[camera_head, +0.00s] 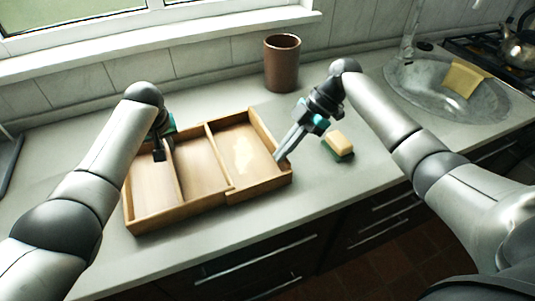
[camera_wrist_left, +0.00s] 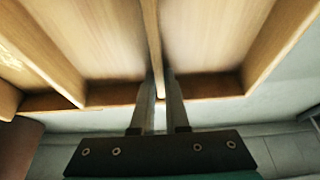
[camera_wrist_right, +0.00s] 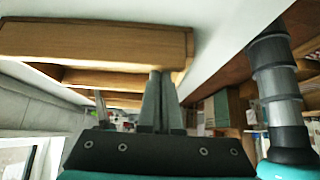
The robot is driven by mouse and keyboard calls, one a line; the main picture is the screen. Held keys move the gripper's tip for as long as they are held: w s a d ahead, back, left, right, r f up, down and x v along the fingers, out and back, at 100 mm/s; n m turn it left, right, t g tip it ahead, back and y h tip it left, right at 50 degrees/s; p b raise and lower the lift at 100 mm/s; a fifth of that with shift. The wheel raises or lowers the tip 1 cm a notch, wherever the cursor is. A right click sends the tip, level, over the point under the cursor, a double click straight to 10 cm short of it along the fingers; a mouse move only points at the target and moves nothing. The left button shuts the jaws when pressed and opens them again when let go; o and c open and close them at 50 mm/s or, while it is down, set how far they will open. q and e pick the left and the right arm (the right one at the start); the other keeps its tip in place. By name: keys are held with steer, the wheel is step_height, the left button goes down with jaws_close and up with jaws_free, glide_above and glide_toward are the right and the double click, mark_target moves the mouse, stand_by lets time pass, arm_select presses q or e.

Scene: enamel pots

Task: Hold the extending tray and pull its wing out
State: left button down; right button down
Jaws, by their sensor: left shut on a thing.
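The wooden extending tray (camera_head: 160,218) lies on the counter. It has three open compartments, and its right section, the wing (camera_head: 262,188), is offset from the rest by a step in the front wall. My left gripper (camera_head: 159,153) is shut on the left divider near the back of the tray. The left wrist view shows the divider (camera_wrist_left: 152,40) between its fingers (camera_wrist_left: 158,108). My right gripper (camera_head: 279,157) is at the wing's right end wall, pointing down. In the right wrist view its fingers (camera_wrist_right: 160,85) are together at the wall's edge (camera_wrist_right: 100,45); contact is unclear.
A brown cup (camera_head: 282,63) stands behind the tray by the tiled wall. A yellow and green sponge (camera_head: 339,145) lies right of my right gripper. A sink (camera_head: 440,85) with a yellow cloth (camera_head: 463,79) is further right. The counter right of the wing is partly clear.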

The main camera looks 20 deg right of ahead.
mark_target(269, 175)
stand_by(0.3)
steer(key=shift+a, duration=0.35)
steer(key=a, duration=0.3)
steer(key=shift+s, duration=0.1)
arm_select(q)
steer(key=c, duration=1)
jaws_free()
arm_select(e)
steer(key=v, duration=0.9)
steer(key=shift+d+r, duration=0.15)
steer(key=shift+r, duration=0.25)
